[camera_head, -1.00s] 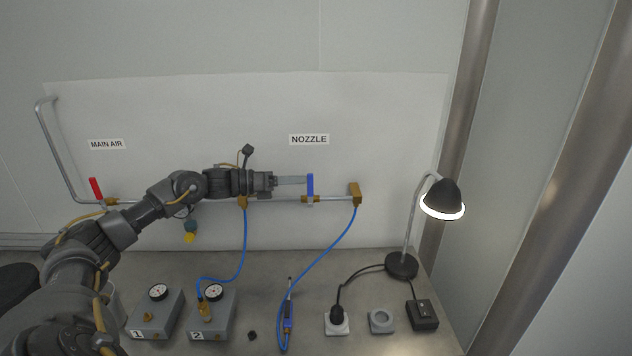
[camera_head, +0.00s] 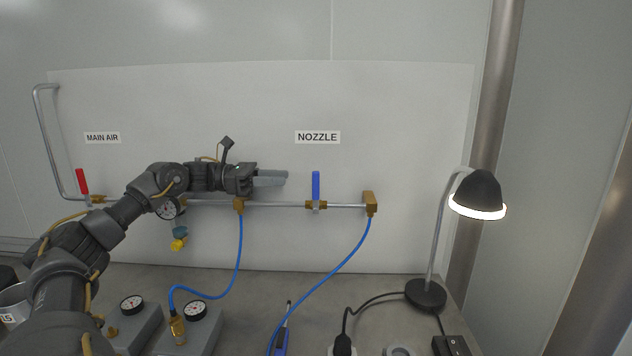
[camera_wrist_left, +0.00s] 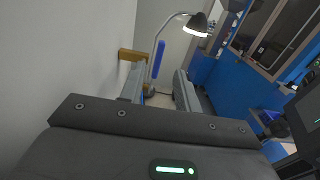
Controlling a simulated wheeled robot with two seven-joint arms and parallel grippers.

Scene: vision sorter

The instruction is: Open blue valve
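The blue valve handle (camera_head: 315,186) stands upright on the horizontal pipe below the NOZZLE label. Its brass and grey valve body (camera_head: 316,205) sits on the pipe. My left gripper (camera_head: 284,178) is left of the handle at about its height, fingers pointing right along the wall, with a small visible gap to the handle. In the left wrist view my left gripper (camera_wrist_left: 158,88) has its two fingers well apart with nothing held. The blue handle (camera_wrist_left: 158,60) appears ahead, in line with the space between the fingers. My right gripper is not in view.
A red valve handle (camera_head: 82,181) stands at the left by MAIN AIR. A lit desk lamp (camera_head: 478,194) stands at the right. A blue hose (camera_head: 335,265) hangs from the pipe's brass end block (camera_head: 370,201). Gauge boxes (camera_head: 190,335) stand on the table at front left.

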